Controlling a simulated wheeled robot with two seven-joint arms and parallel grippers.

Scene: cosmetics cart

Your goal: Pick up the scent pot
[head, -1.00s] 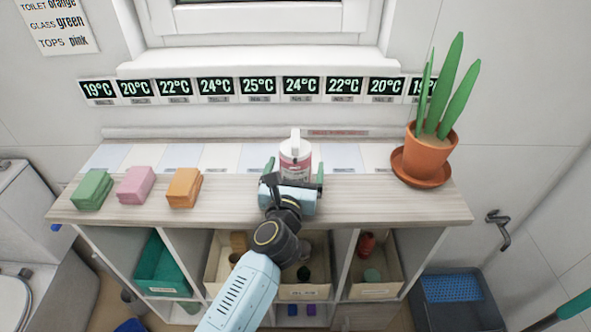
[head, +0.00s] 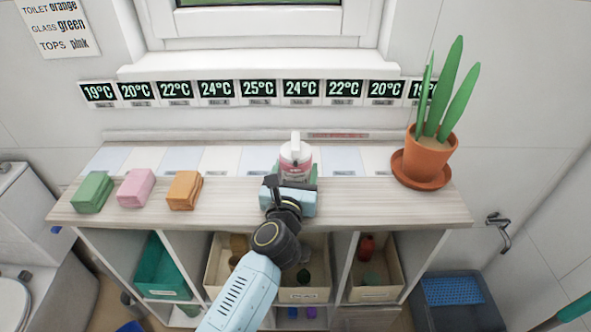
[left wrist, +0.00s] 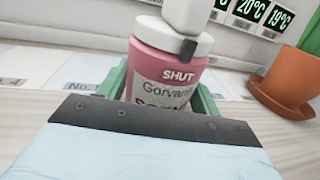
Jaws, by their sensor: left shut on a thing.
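The scent pot (head: 296,158) is a pink and white jar with a white top, standing upright on the back part of the counter. In the left wrist view the pot (left wrist: 165,65) shows a "SHUT" label and a dark tab on its white lid. My left gripper (head: 296,174) is shut on the pot, with its green fingers on both sides of the body, also seen in the left wrist view (left wrist: 163,95). The pot's lower part is hidden behind the gripper. I cannot tell whether its base touches the counter. My right gripper is not in view.
Green (head: 92,191), pink (head: 137,187) and orange (head: 184,189) blocks sit at the counter's left. A potted plant (head: 424,158) on a saucer stands at the right. Temperature displays (head: 258,91) line the wall behind. Bare wooden counter (head: 370,199) lies between the pot and plant.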

